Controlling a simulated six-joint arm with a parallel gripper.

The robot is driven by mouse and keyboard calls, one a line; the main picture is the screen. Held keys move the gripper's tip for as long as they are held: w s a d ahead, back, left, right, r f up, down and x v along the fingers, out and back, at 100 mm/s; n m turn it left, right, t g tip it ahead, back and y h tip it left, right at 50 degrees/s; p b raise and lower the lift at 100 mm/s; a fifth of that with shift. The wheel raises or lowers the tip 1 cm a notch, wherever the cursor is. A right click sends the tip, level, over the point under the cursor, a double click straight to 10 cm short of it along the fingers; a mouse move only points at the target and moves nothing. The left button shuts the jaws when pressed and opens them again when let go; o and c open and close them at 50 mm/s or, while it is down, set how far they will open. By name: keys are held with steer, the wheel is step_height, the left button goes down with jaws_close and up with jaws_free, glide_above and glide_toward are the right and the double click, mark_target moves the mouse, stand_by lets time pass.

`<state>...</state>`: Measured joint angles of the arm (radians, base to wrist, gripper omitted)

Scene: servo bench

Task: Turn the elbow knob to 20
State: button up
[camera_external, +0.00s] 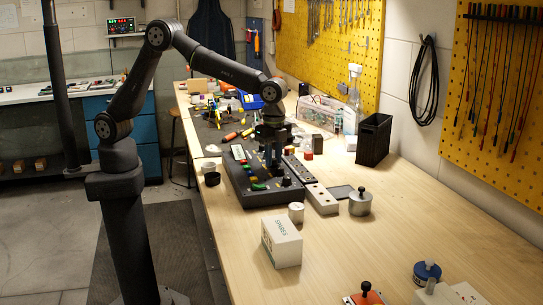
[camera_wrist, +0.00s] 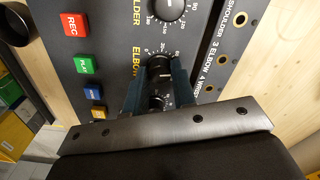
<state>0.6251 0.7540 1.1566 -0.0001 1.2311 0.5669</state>
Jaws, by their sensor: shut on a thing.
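The black control panel (camera_external: 241,185) lies on the bench. In the wrist view, the black elbow knob (camera_wrist: 159,66) sits beside the yellow ELBOW lettering, with a printed number scale around it. My gripper (camera_wrist: 158,72) points down at the panel, with one blue-grey finger on each side of the elbow knob, shut on it. The fingers hide part of the scale, and I cannot read the knob's setting. The external view shows my gripper (camera_external: 274,166) low over the panel, where the knob is hidden.
The larger shoulder knob (camera_wrist: 170,8) is just above, and another small knob (camera_wrist: 158,103) is between the fingers nearer the palm. Coloured buttons, including a red REC button (camera_wrist: 75,24), line the left. A white SPARES box (camera_external: 282,242) and a metal pot (camera_external: 360,204) stand nearby.

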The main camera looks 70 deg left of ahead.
steer(key=n, duration=0.4)
steer(key=shift+n, duration=0.3)
steer(key=n, duration=0.4)
steer(key=shift+n, duration=0.3)
steer(key=n, duration=0.9)
steer(key=shift+n, duration=0.3)
steer(key=o, duration=1)
step_height(320, 180, up, 18)
steer(key=shift+f, duration=0.25)
